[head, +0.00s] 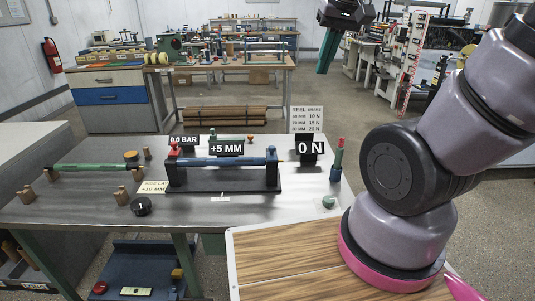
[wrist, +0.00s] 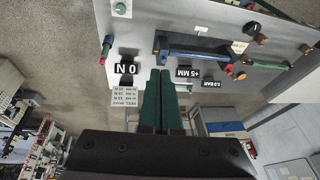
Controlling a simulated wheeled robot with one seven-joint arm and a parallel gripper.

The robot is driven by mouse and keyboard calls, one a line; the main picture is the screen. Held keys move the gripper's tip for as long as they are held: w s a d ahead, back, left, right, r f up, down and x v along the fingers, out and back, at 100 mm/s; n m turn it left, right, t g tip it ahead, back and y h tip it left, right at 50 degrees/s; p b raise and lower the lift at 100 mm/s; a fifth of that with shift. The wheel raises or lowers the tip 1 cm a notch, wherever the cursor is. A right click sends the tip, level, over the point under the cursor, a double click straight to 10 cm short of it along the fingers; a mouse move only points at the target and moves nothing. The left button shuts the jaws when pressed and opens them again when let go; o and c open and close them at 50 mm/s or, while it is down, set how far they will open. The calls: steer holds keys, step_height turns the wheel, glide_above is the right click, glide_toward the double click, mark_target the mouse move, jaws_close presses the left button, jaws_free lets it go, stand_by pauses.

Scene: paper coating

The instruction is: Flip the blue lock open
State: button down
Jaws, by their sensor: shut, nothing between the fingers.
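A blue shaft (head: 225,161) lies level across a dark stand (head: 222,184) on the metal table. A small blue upright piece (head: 271,153), which may be the blue lock, stands at the stand's right end. In the wrist view the stand's end shows blue (wrist: 162,42) at the top; whether the lock is open or closed is too small to tell. My gripper (head: 322,70) is high above and beyond the table's right rear, well apart from the stand. In the wrist view its green fingers (wrist: 159,76) are together and empty.
A red knob (head: 173,149) tops the stand's left end. Signs "+5 MM" (head: 227,149) and "0 N" (head: 310,148) stand close behind. A black knob (head: 141,206) and green roller (head: 92,167) are left. Air around my gripper is free.

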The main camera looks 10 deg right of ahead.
mark_target(271, 149)
steer(key=w+a+f+n+t+h, duration=0.3)
steer(key=w+a+f+n, duration=0.1)
steer(key=f+n, duration=0.6)
steer(key=w+a+f+n+t+h, duration=0.3)
steer(key=a+f+n, duration=0.4)
steer(key=f+n, duration=0.3)
steer(key=w+a+f+n+t+h, duration=0.3)
steer(key=w+a+f+n+h, duration=0.2)
steer(key=f+n, duration=0.4)
step_height(271, 149, down, 6)
steer(key=shift+w+a+r+n, duration=0.15)
steer(key=shift+w+r+n, duration=0.05)
steer(key=shift+w+n, duration=0.25)
steer(key=shift+w, duration=0.1)
steer(key=x, duration=1.4)
steer(key=shift+a, duration=0.1)
